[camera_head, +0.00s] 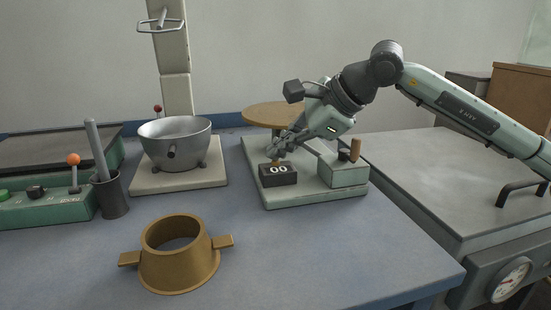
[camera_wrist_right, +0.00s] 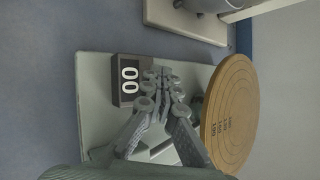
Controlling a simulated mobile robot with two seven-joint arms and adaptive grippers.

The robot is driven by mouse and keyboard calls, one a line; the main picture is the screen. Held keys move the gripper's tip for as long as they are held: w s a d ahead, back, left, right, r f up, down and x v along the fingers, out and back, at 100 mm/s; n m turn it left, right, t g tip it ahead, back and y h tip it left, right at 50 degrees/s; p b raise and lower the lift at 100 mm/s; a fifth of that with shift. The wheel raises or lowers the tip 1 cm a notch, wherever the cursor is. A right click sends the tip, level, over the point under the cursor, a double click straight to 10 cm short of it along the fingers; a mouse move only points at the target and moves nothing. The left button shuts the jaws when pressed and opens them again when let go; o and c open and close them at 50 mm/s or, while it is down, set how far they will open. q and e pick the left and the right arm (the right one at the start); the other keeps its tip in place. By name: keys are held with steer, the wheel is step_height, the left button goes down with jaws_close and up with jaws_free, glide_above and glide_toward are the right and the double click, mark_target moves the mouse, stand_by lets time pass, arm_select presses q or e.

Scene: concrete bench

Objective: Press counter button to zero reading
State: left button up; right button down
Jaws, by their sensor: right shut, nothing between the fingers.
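The counter (camera_head: 265,181) is a small dark box reading "00" in white digits. It sits on a pale base plate (camera_head: 290,200) at the middle of the bench; the counter also shows in the wrist view (camera_wrist_right: 130,99). My right gripper (camera_head: 272,152) is shut and empty, its fingertips just behind and above the counter. In the wrist view the shut fingers (camera_wrist_right: 163,76) lie beside the counter's edge. A button cannot be made out clearly; the fingers cover that area, and I cannot tell whether they touch anything. My left gripper is not in view.
A round tan disc (camera_head: 272,112) stands behind the counter, close to my right gripper. A green block (camera_head: 343,175) sits to its right on the plate. A grey bowl (camera_head: 175,150) is at left, a brass ring (camera_head: 180,270) in front. The bench's front right is clear.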

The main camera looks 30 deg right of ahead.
steer(key=shift+r+p, duration=0.5)
steer(key=shift+r, duration=0.3)
step_height(320, 180, up, 5)
steer(key=p, duration=0.3)
steer(key=shift+p, duration=0.4)
stand_by(0.3)
